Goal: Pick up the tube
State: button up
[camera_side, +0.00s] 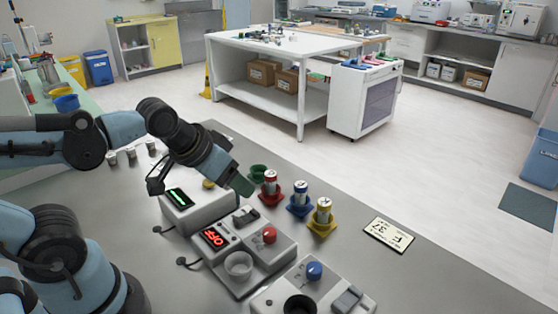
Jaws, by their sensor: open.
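Three small tubes with pale labels stand upright in coloured holders on the grey bench: one in a red holder (271,198), one in a blue holder (299,211), one in a yellow holder (322,229). The tubes are the red-topped tube (270,181), the blue-topped tube (300,194) and the yellow-topped tube (323,210). A green holder (258,172) sits behind them; I see no tube in it. My gripper (241,184) is open, just left of the red holder and above the devices. Its fingers are small and partly hidden, and it holds nothing that I can see.
Below my gripper stand a device with a green display (179,197), a device with a red display (213,237) and a front device with a blue knob (314,271). A label card (388,235) lies right of the tubes. The bench right of the card is clear.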

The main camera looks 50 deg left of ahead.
jog(key=shift+o, duration=0.2)
jog(key=shift+s, duration=0.1)
jog(key=shift+r, duration=0.1)
notch_tip(320, 180, up, 2)
jog(key=n+g, duration=0.7)
jog(key=n, duration=0.1)
send_over(301, 185)
notch_tip(301, 185, down, 12)
jog(key=shift+r, duration=0.15)
grip_shut()
dwell(0.6)
jog(key=shift+r, duration=0.15)
